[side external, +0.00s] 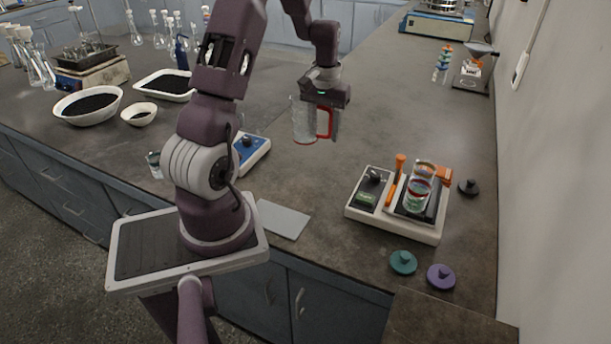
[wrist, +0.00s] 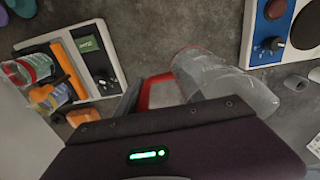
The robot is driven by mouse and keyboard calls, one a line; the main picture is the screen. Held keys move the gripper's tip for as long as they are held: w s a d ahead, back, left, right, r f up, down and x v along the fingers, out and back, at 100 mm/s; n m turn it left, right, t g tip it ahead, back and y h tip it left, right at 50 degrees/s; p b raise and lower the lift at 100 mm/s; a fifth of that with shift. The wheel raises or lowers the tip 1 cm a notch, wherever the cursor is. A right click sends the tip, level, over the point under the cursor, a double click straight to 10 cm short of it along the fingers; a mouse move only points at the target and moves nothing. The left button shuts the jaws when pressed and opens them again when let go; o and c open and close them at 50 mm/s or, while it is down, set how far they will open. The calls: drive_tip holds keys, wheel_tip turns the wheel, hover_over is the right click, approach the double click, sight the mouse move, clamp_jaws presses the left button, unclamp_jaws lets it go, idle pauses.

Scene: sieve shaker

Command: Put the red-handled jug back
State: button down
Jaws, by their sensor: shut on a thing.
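The red-handled jug (side external: 304,122) is a clear vessel with a red handle at its right side. It hangs upright or nearly so from my gripper (side external: 325,102), above the middle of the bench in the side view. In the wrist view the clear jug (wrist: 222,82) lies beyond the gripper body, with its red handle (wrist: 150,92) at the jaws. My gripper is shut on the handle. The gripper's fingers are partly hidden in both views.
A blue-and-white device (side external: 250,152) and grey plate (side external: 283,219) are left.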

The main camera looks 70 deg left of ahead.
wheel_tip(320, 180, down, 13)
drive_tip(key=shift+r, duration=0.2)
drive_tip(key=c, duration=0.7)
unclamp_jaws()
drive_tip(key=shift+f, duration=0.1)
